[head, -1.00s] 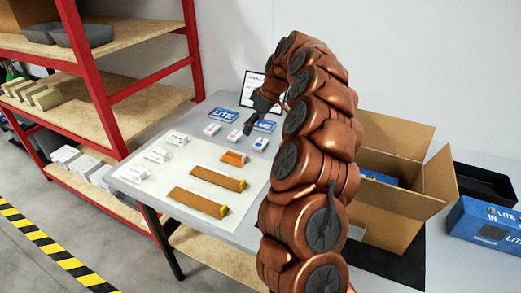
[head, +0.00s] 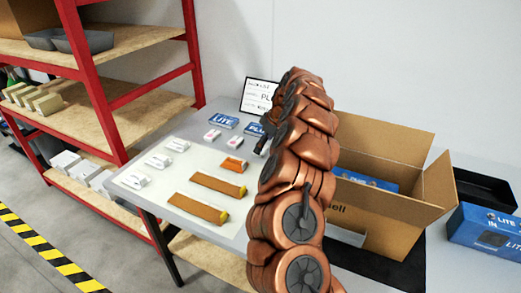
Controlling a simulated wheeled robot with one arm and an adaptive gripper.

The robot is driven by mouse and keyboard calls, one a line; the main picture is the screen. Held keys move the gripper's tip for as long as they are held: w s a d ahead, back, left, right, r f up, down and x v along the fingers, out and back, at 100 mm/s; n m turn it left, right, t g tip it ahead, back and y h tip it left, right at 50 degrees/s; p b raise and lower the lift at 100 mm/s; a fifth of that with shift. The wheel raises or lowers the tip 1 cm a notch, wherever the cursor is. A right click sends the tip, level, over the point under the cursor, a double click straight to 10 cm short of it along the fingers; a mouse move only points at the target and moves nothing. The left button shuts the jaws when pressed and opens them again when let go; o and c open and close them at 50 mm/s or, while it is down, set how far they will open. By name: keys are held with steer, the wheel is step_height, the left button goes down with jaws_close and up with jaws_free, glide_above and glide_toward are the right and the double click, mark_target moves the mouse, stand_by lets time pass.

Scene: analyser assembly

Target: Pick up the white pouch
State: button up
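Several small white items lie on the pale mat (head: 208,160) in the head view, and I cannot tell which is the white pouch. Three plain white ones line the mat's left side: the far one (head: 178,145), the middle one (head: 158,161) and the near one (head: 134,180). Two white items with reddish marks, a left one (head: 212,135) and a right one (head: 235,142), lie near the back. My gripper (head: 263,146) is low over the table's back, right of these two. My arm largely hides it, so its fingers and any contact are unclear.
An orange item (head: 233,166) and two brown bars, one far (head: 218,185) and one near (head: 197,209), lie on the mat. Blue cards (head: 224,121) and a sign (head: 259,95) stand behind. An open cardboard box (head: 385,150) is right of my arm. A red shelf (head: 105,90) stands left.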

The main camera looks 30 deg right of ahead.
steer(key=shift+x, duration=0.95)
steer(key=shift+c, duration=0.3)
steer(key=c, duration=1)
steer(key=shift+r, duration=0.1)
